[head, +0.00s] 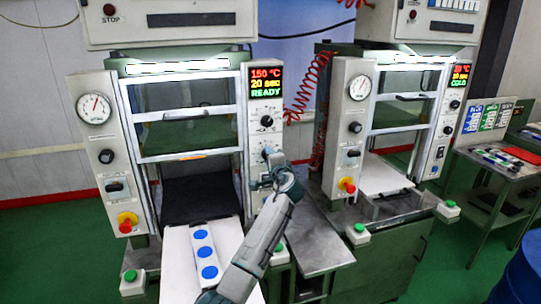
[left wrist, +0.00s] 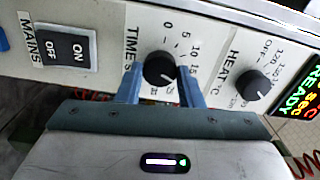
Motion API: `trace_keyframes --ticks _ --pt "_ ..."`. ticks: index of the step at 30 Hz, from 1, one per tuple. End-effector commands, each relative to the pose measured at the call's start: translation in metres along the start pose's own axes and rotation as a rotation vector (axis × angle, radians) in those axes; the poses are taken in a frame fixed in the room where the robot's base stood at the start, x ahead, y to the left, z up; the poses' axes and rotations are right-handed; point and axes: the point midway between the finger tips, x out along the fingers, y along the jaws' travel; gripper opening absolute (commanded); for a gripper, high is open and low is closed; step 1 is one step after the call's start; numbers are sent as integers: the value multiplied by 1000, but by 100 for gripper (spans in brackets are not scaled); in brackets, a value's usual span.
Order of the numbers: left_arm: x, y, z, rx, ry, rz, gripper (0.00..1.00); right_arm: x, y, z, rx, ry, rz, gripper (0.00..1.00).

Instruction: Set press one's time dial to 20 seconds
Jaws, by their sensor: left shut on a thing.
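Press one is the left press, with a control panel (head: 264,90) on its right post. Its display (head: 266,82) reads 150 °C, 20 sec, READY. In the left wrist view the black time dial (left wrist: 160,67) sits in the middle, with numbers around it. My left gripper (head: 267,156) is at this panel, below the heat dial (head: 267,121). In the left wrist view its blue fingers (left wrist: 160,86) are on either side of the time dial, shut on it. The dial's lower part and its pointer are hard to read. My right gripper is in neither view.
The mains switch (left wrist: 67,48) and the heat dial (left wrist: 252,84) flank the time dial. A white board (head: 177,262) with blue discs (head: 205,253) lies in front of press one. A second press (head: 385,120), reading COLD, stands to the right, beyond a metal table (head: 312,240).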

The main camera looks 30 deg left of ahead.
Motion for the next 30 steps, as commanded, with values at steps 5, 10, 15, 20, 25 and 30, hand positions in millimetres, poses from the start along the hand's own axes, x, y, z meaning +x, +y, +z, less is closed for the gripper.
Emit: trace_keyframes --ticks 5,10,15,20,25,30 --pt "2 -8 1 66 -2 -12 11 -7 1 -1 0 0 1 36" --pt "2 -8 1 97 -1 -13 11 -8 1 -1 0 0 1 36" --pt "2 -9 1 105 -1 -14 11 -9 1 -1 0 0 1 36" --pt "2 -9 1 104 -1 -15 11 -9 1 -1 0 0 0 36" --pt "2 -10 1 103 -1 -16 41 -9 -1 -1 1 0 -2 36" --pt "2 -7 0 104 -1 -11 56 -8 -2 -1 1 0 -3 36"
